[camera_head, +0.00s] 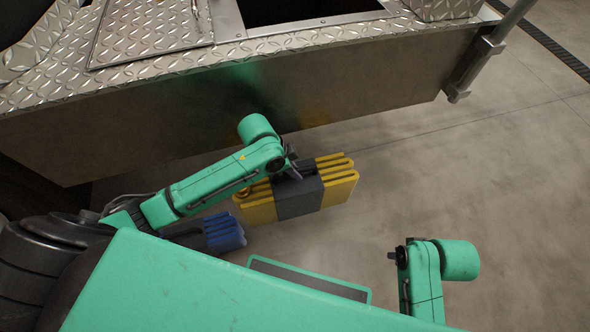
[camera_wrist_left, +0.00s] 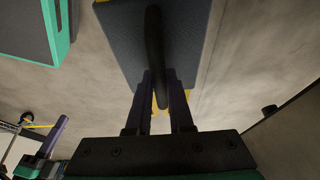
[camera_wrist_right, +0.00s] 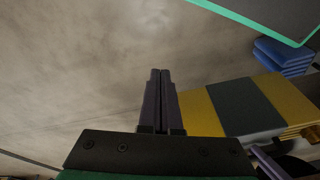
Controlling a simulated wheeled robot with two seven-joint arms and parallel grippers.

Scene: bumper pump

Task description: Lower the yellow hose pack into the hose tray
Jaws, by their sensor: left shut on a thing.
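The yellow hose pack (camera_head: 342,186) is a folded bundle with a dark grey wrap (camera_head: 298,197) and a black handle. My left gripper (camera_head: 293,172) is shut on that handle; the left wrist view shows the handle between its fingers (camera_wrist_left: 163,85). The pack hangs beside the bumper's front face, lower than the bumper top. The dark opening in the bumper top (camera_head: 300,8) looks like the hose tray; its inside is too dark to make out. My right gripper (camera_head: 396,256) is shut and empty, its fingers (camera_wrist_right: 160,100) together. The pack also shows in the right wrist view (camera_wrist_right: 275,100).
The diamond-plate bumper top (camera_head: 235,52) has a hatch lid (camera_head: 150,28) left of the opening. A metal post (camera_head: 480,58) stands at the bumper's right end. A blue folded pack (camera_head: 224,232) lies near my base. Concrete floor (camera_head: 500,170) to the right is clear.

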